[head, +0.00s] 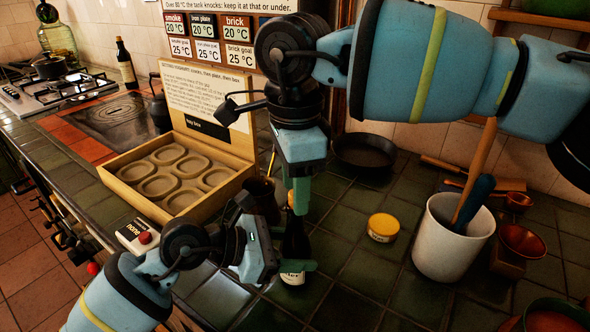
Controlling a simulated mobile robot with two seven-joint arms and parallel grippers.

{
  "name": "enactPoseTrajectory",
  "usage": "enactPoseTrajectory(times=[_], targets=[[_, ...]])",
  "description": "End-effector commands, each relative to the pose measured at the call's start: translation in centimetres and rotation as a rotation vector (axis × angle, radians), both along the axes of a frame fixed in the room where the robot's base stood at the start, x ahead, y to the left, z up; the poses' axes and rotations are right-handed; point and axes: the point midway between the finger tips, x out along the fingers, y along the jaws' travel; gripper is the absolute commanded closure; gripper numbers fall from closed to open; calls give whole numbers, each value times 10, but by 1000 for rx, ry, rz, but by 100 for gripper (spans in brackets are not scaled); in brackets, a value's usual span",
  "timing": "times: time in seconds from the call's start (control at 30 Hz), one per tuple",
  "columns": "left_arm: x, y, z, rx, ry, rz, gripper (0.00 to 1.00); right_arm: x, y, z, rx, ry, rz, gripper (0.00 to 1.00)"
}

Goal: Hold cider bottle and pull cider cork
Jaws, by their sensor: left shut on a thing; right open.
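The dark cider bottle (294,242) stands upright on the green tiled counter (350,305), with a pale label low on its side. My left gripper (292,266) is shut on the bottle's lower body, coming from the left. My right gripper (299,196) is open and points down over the bottle's top. Its green fingers are around or just in front of the neck; I cannot tell which. The cork is hidden behind those fingers.
A yellow tin (383,227) and a white crock (447,250) with tools stand to the right. A wooden box with oval hollows (180,178) and a brown jug (261,197) stand left. A dark pan (363,152) lies behind. Bare tiles lie around the tin.

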Motion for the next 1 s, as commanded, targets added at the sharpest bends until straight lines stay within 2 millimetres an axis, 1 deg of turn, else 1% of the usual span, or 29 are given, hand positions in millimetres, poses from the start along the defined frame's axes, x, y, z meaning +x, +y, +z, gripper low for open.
enactPoseTrajectory(times=[0.23, 0.5, 0.6, 0.67, 0.7, 0.8, 0.83, 1.0], targets=[[0, 0, 0, -1, 0, 0, 83, 0, 0, -1, 0, 0, 0, 54], [0, 0, 0, -1, 0, 0, 83, 0, 0, 0, 0, 0, 0, 89], [0, 0, 0, -1, 0, 0, 83, 0, 0, 0, 0, 0, 0, 100], [0, 0, 0, -1, 0, 0, 83, 0, 0, 0, 0, 0, 0, 100], [0, 0, 0, -1, 0, 0, 83, 0, 0, 0, 0, 0, 0, 84], [0, 0, 0, -1, 0, 0, 83, 0, 0, 0, 0, 0, 0, 98], [0, 0, 0, -1, 0, 0, 83, 0, 0, 0, 0, 0, 0, 100], [0, 0, 0, -1, 0, 0, 83, 0, 0, 0, 0, 0, 0, 100]])
